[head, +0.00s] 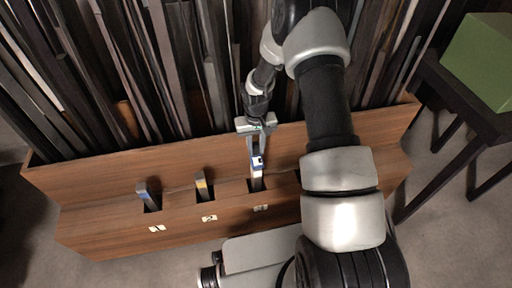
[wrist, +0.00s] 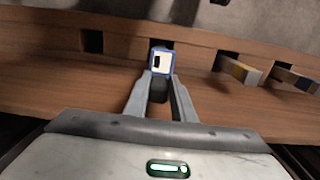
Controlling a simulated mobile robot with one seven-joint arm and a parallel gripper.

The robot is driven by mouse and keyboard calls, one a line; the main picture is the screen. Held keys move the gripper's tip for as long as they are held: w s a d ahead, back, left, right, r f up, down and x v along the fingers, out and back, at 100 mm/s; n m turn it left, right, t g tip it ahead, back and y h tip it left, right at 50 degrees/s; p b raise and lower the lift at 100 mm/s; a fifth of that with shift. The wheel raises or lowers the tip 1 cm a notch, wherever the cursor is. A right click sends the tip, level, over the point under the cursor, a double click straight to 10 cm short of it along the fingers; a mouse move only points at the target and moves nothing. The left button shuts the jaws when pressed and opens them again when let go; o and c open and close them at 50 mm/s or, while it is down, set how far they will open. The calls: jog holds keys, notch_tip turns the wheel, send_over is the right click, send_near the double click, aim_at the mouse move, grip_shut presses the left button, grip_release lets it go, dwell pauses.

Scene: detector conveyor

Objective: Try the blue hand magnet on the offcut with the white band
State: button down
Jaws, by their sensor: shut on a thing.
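My gripper (head: 257,150) points down at the wooden rack and is shut on the blue hand magnet (head: 257,161), a small blue block with a white face and a dark mark. In the wrist view the magnet (wrist: 161,62) sits between the fingertips (wrist: 160,78). The offcut with the white band (head: 256,179) stands in a slot directly below it in the head view. The magnet appears at or against its top end; I cannot tell whether they touch. In the wrist view the magnet hides this offcut.
An offcut with a yellow band (head: 203,187) and one with a blue band (head: 148,195) stand in slots to the left. Small marked labels are on the front of the wooden rack (head: 105,240). Long dark strips crowd behind. A green box (head: 482,58) is at right.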

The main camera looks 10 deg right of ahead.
jog(key=shift+f+b, duration=0.4)
jog(key=shift+f, duration=0.15)
jog(key=shift+r, duration=0.1)
dwell(0.7)
notch_tip(320, 180, up, 10)
jog(key=p, duration=0.6)
dwell(0.8)
dwell(1.0)
